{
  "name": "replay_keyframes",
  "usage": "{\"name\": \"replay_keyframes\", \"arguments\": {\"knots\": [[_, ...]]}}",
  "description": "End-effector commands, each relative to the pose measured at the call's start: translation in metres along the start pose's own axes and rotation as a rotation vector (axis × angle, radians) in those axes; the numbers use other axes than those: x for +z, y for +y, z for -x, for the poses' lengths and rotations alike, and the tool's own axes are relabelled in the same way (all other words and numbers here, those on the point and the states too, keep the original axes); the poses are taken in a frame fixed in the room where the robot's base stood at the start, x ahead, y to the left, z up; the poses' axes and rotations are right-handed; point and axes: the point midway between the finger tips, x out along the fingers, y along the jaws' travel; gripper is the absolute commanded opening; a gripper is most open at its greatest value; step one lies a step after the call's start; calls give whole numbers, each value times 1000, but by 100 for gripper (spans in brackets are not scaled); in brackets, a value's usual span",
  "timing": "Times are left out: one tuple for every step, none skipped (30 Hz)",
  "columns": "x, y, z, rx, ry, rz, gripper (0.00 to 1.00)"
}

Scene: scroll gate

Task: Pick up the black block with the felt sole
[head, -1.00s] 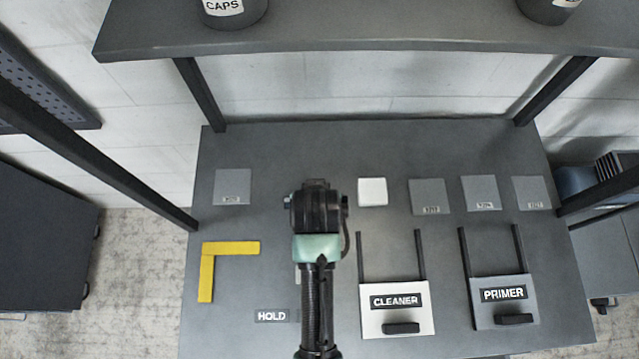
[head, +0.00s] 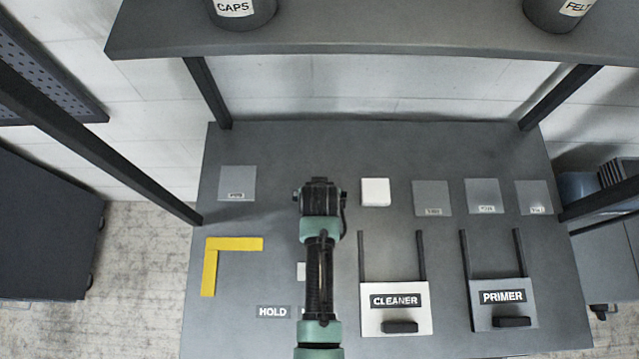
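A black block (head: 400,327) lies at the front of the white plate labelled CLEANER (head: 421,314). A similar black block (head: 512,322) lies at the front of the grey plate labelled PRIMER (head: 483,317). No felt sole shows under either one from above. My gripper end (head: 320,200) is over the middle of the table, left of and farther back than both blocks. Its fingers are hidden beneath the wrist, so I cannot see their opening or whether they hold anything.
Dark rails stand behind both plates. A white square (head: 376,192) and several grey labelled squares (head: 432,198) lie farther back. A yellow L-shaped marker (head: 210,272) and a HOLD label (head: 272,312) are at left. A shelf (head: 400,35) with labelled cups overhangs the back.

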Motion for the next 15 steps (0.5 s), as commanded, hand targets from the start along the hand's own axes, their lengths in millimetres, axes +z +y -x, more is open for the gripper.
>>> {"name": "replay_keyframes", "arguments": {"knots": [[0,0,0,0,0,0,100],[0,0,0,0,0,0,100],[0,0,0,0,0,0,100],[0,0,0,0,0,0,100],[0,0,0,0,0,0,100],[0,0,0,0,0,0,98],[0,0,0,0,0,0,93],[0,0,0,0,0,0,87],[0,0,0,0,0,0,80],[0,0,0,0,0,0,75],[0,0,0,0,0,0,69],[0,0,0,0,0,0,62],[0,0,0,0,0,0,57],[0,0,0,0,0,0,51],[0,0,0,0,0,0,44]]}}
